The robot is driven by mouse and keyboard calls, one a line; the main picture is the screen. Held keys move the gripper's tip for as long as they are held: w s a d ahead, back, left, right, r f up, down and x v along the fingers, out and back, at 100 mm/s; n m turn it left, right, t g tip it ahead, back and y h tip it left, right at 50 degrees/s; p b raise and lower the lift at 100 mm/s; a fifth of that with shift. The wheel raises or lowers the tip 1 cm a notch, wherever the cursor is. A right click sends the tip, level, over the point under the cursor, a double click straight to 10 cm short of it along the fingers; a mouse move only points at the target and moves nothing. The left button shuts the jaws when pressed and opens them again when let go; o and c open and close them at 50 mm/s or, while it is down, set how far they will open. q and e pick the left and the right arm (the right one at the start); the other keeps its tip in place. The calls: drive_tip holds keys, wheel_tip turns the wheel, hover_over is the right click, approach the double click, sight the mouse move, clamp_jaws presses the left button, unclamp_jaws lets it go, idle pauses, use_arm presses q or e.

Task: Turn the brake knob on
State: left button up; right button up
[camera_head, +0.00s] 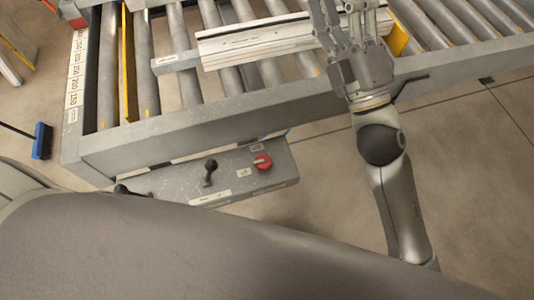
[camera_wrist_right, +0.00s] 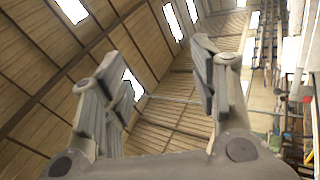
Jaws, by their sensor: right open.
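A grey control box (camera_head: 240,186) is fixed below the front rail of the roller bench in the head view. On it is a round red knob (camera_head: 263,162) with a light mark across it. Left of it is a black lever (camera_head: 210,172), and another black handle (camera_head: 122,190) is partly hidden by my own body. The labels are too small to read, so I cannot tell which is the brake knob. My right gripper (camera_head: 338,18) is up and right of the box, near a pale profile; its open, empty fingers also show in the right wrist view (camera_wrist_right: 160,80). My left gripper is out of view.
The pale profile (camera_head: 255,42) lies across the rollers (camera_head: 180,45). The bench's front rail (camera_head: 230,117) stands behind the box. A blue brush head (camera_head: 42,141) is at far left. The floor (camera_head: 470,170) right of my right arm is clear.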

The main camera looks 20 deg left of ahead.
drive_tip(key=s+a+r+n+g+y, duration=0.3)
drive_tip(key=s+a+n+g+y, duration=0.55)
drive_tip(key=n+g, duration=0.55)
drive_tip(key=s+a+f+n+g+h, duration=0.7)
drive_tip(key=n+g, duration=0.4)
drive_tip(key=n, duration=0.5)
drive_tip(key=n+t+h, duration=0.3)
drive_tip(key=n+h, duration=0.4)
drive_tip(key=h, duration=0.6)
approach(263, 160)
drive_tip(key=p+x, duration=0.3)
drive_tip(key=x, duration=0.4)
drive_tip(key=shift+s+a+f, duration=0.1)
drive_tip(key=shift+s+f, duration=0.05)
drive_tip(key=shift+f, duration=0.2)
drive_tip(key=shift+s+a+f, duration=0.1)
drive_tip(key=shift+a+f, duration=0.1)
drive_tip(key=shift+f, duration=0.35)
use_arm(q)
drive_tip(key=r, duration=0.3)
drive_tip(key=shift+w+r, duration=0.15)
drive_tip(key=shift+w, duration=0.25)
